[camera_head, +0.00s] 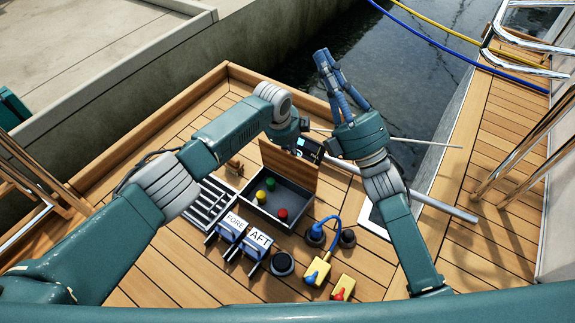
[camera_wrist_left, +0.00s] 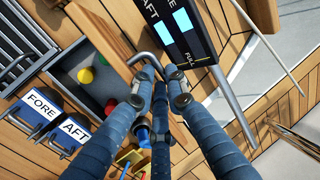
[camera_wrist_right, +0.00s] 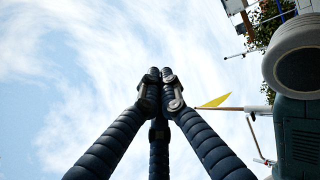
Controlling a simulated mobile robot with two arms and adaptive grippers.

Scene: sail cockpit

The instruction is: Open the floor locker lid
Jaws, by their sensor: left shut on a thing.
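The floor locker (camera_head: 288,212) is a grey-lined box set in the wooden deck. Its plank lid (camera_head: 290,170) stands steeply raised along the far side, and the inside shows. In the left wrist view the lid (camera_wrist_left: 100,32) is beside a bent metal handle (camera_wrist_left: 142,56). My left gripper (camera_wrist_left: 157,83) is shut on the handle at its fingertips; the exact grip is partly hidden by the fingers. In the head view my wrist hides most of this gripper. My right gripper (camera_head: 325,58) is raised at the back, fingertips together and empty, pointing at sky in its wrist view (camera_wrist_right: 160,78).
Yellow, green and red objects (camera_head: 270,184) are in the locker. A grate (camera_head: 208,204), FORE and AFT blocks (camera_head: 258,241), and yellow plug boxes (camera_head: 318,272) with a blue cable sit nearby. A dark display panel (camera_head: 309,149) and a metal bar (camera_head: 445,209) are close to the lid.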

